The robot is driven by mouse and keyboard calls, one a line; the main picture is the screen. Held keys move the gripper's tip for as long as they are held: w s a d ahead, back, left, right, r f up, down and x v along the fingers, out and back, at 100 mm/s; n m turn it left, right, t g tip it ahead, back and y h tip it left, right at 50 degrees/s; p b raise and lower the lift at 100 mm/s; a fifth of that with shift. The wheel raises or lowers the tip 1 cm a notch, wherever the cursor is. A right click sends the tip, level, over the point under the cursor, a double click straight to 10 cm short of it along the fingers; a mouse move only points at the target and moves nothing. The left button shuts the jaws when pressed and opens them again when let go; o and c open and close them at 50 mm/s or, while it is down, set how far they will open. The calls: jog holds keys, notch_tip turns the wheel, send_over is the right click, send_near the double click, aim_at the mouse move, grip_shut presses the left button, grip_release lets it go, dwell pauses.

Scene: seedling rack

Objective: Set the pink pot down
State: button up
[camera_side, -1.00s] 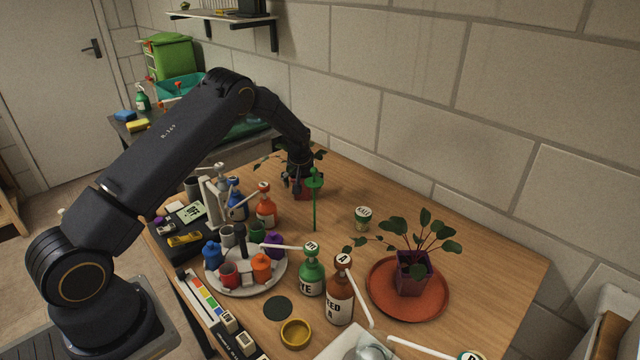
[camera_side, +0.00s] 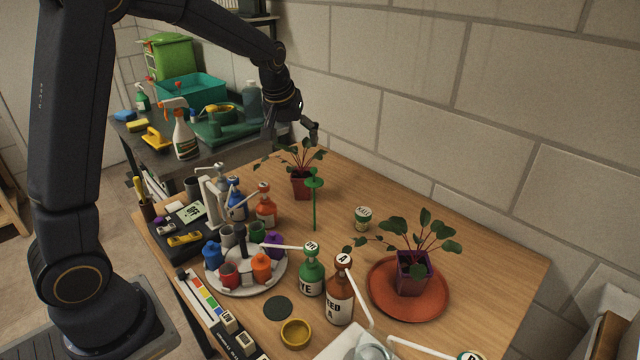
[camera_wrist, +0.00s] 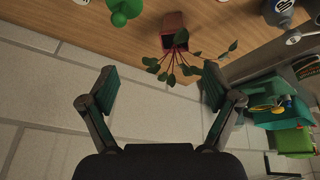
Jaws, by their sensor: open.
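The pink pot (camera_side: 302,187), a reddish pot with a leafy plant, stands upright on the back part of the wooden table (camera_side: 480,262). It also shows at the top of the wrist view (camera_wrist: 172,22), with its leaves pointing toward my gripper. My gripper (camera_side: 298,132) is above and behind the pot, apart from it. In the wrist view its two fingers are spread wide (camera_wrist: 160,72) with nothing held between them. A purple pot (camera_side: 413,284) with a similar plant stands on a round red saucer (camera_side: 440,307) at the right.
A green stake (camera_side: 315,205) stands close in front of the pink pot. A round carousel (camera_side: 246,287) of small colored pots, dropper bottles (camera_side: 341,298) and a small labelled jar (camera_side: 362,217) occupy the table. Free wood lies between pink pot and jar. The block wall is close behind.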

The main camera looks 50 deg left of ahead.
jog(key=s+d+r+m+h, duration=0.1)
jog(key=s+d+r, duration=0.2)
jog(key=s, duration=0.2)
jog(key=s+d+r+m, duration=0.1)
jog(key=s+d+r, duration=0.2)
jog(key=s+r, duration=0.1)
jog(key=s+d+m, duration=0.2)
jog(key=s, duration=0.6)
jog(key=s+d+m+t, duration=0.1)
jog(key=s+d+m, duration=0.2)
jog(key=s, duration=0.6)
jog(key=shift+s+d+f+t+h, duration=0.2)
jog(key=shift+f+t+h, duration=0.1)
jog(key=shift+f+h, duration=0.1)
